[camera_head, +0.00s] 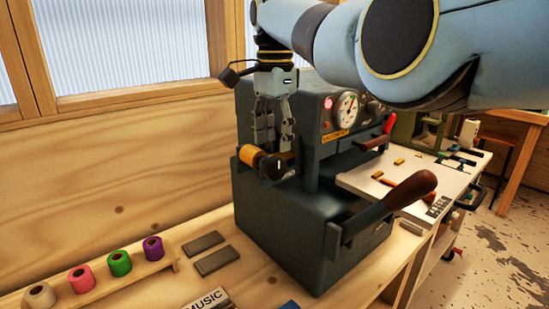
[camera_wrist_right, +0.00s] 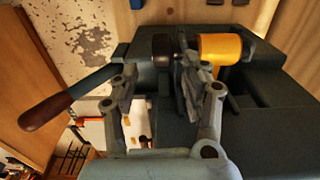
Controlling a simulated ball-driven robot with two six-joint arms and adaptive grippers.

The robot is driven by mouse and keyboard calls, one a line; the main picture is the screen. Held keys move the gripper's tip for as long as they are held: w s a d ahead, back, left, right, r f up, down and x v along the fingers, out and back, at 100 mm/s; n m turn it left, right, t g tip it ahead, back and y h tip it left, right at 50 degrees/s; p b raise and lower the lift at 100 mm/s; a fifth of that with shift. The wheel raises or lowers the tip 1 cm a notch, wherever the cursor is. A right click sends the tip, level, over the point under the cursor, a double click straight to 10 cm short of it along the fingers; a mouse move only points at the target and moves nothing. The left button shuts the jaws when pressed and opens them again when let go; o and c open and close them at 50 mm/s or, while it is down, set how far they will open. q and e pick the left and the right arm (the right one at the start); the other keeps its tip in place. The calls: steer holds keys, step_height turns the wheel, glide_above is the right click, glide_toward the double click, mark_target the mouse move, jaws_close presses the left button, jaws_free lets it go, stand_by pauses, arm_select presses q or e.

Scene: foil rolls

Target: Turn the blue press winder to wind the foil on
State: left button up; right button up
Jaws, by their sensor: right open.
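The press (camera_head: 268,222) is a dark blue-grey machine on the wooden bench in the head view. A gold foil roll (camera_head: 256,160) is mounted on its left side, with a dark round winder knob (camera_head: 275,168) at the roll's near end. In the right wrist view, the gold roll (camera_wrist_right: 221,48) and the dark knob (camera_wrist_right: 163,47) sit beside each other at the top. My right gripper (camera_head: 275,146) points down just above the knob, open and empty. Its two fingers (camera_wrist_right: 157,70) show apart below the knob, and I cannot tell whether they touch it. My left gripper is out of view.
A long press lever with a brown handle (camera_head: 410,188) sticks out at the front right. Purple, green, pink and pale foil rolls (camera_head: 120,263) stand on a wooden rack at the left. Two grey blocks (camera_head: 215,260) lie nearby. A white worktop (camera_head: 361,180) is to the right.

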mark_target(277, 157)
step_height(277, 157, down, 4)
steer(key=shift+w+r, duration=0.1)
steer(key=shift+r, duration=0.05)
step_height(277, 157, down, 3)
steer(key=shift+r, duration=0.1)
steer(key=shift+w, duration=0.1)
steer(key=shift+c, duration=2.7)
jaws_close()
steer(key=shift+b, duration=0.3)
steer(key=y+b, duration=0.1)
steer(key=b, duration=0.6)
steer(key=g+y+b, duration=0.1)
steer(key=b, duration=0.7)
steer(key=shift+w+d+f, duration=0.15)
steer(key=shift+f, duration=0.05)
steer(key=shift+g+b, duration=0.3)
steer(key=shift+b, duration=0.15)
steer(key=shift+r, duration=0.15)
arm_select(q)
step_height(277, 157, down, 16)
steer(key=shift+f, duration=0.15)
arm_select(e)
steer(key=shift+r, duration=0.1)
